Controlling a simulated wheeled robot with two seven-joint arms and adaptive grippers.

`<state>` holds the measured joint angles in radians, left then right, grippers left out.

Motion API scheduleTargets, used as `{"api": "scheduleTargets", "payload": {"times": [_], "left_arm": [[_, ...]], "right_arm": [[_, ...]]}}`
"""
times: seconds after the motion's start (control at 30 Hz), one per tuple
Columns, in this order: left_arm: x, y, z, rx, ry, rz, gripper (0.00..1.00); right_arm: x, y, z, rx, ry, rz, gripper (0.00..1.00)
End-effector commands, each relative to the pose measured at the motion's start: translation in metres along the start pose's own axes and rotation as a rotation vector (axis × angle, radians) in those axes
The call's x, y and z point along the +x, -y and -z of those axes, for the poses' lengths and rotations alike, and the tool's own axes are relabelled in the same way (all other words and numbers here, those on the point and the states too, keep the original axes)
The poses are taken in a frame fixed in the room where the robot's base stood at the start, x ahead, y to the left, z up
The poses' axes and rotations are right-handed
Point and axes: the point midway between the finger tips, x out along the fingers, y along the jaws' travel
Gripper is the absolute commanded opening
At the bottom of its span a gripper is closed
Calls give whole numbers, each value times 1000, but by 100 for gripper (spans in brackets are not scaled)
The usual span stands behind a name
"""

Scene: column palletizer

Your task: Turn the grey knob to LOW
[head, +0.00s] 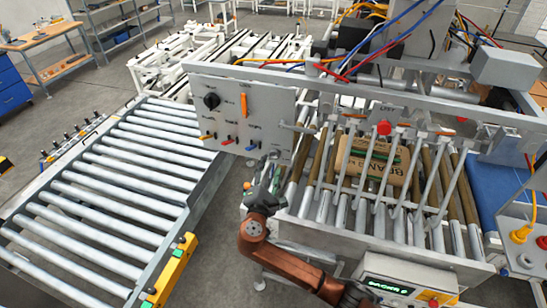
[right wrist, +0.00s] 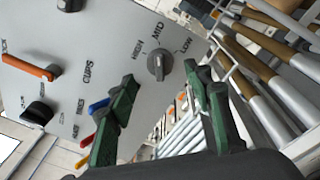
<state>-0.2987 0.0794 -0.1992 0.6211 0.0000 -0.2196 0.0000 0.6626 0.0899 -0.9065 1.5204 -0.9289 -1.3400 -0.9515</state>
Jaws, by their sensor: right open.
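The grey knob (right wrist: 160,65) is on a light grey control panel (right wrist: 110,35), with labels HIGH, MID and LOW around it. Its raised ridge points roughly at MID. My right gripper (right wrist: 159,76) is open, its two green-and-black fingers apart on either side of the knob in the right wrist view. I see no contact with the knob. In the head view my right gripper (head: 264,182) is just below the lower right of the panel (head: 265,100); the grey knob is not clear there. My left gripper is not in view.
The panel also carries a black knob (head: 211,101), an orange handle (head: 244,105) and red (head: 229,141) and blue (head: 250,146) switches. A roller conveyor (head: 120,165) lies left. A cardboard box (head: 370,160) sits behind metal bars on the right.

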Motion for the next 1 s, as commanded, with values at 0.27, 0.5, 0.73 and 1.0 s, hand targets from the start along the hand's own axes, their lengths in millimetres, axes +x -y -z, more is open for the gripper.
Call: {"api": "scheduleTargets", "payload": {"times": [0.27,0.5,0.73,1.0], "left_arm": [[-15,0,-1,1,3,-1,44],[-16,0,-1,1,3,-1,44],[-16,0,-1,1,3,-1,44],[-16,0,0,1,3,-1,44]], "right_arm": [[38,-1,-1,1,0,1,47],[46,0,0,3,-1,2,47],[46,1,0,3,-1,2,41],[45,1,0,3,-1,2,22]]}}
